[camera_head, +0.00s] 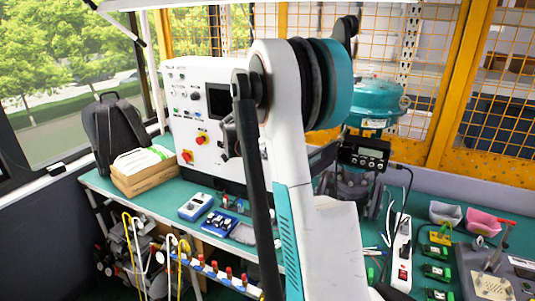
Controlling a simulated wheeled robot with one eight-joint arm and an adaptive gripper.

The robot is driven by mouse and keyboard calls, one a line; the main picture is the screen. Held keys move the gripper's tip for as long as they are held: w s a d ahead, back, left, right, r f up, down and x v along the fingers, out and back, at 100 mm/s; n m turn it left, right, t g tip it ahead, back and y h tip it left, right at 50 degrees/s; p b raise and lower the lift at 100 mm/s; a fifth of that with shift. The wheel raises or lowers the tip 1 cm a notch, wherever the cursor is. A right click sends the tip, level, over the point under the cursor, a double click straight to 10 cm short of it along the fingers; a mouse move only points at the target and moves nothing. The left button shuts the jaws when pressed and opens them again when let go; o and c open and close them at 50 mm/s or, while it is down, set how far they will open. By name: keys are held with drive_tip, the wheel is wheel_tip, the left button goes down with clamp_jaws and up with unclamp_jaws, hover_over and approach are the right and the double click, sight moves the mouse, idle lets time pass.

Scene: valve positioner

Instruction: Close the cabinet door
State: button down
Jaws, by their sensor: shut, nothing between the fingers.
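A white control cabinet (190,97) stands at the back of the green workbench. Its front carries a dark screen (219,101), small buttons and red knobs on yellow plates. My arm crosses in front of its right side and hides that part. I cannot tell from this view where the door's edge lies or how far it stands open. A small dark curved part shows beside my arm in front of the panel, but I cannot make out what it is. My gripper cannot be made out in this view.
The green workbench (110,188) holds a cardboard box (147,180), a blue-and-white meter (195,206), a teal valve actuator (374,103) and a white power strip (402,252). A dark backpack (112,135) stands at the left by the window. Yellow mesh fencing (430,60) closes the back.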

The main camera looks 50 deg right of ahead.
drive_tip(key=s+a+f+p+v, duration=0.1)
drive_tip(key=p+v, duration=0.2)
drive_tip(key=v, duration=0.9)
drive_tip(key=s+a+r+m+t+y+b, duration=0.15)
drive_tip(key=a+m, duration=0.25)
drive_tip(key=a, duration=0.9)
drive_tip(key=a+r+m+t+y, duration=0.2)
drive_tip(key=a+m+t, duration=0.15)
drive_tip(key=a, duration=1.05)
drive_tip(key=s+a+f+m+y+b, duration=0.1)
drive_tip(key=s+a+f+m, duration=0.3)
drive_tip(key=s, duration=0.6)
drive_tip(key=s+a+f+m+y+b, duration=0.1)
drive_tip(key=s+a+f+m+y, duration=0.3)
drive_tip(key=s+a+m, duration=0.5)
drive_tip(key=shift+s+a+f, duration=0.2)
drive_tip(key=shift+s, duration=0.65)
drive_tip(key=shift+d, duration=0.15)
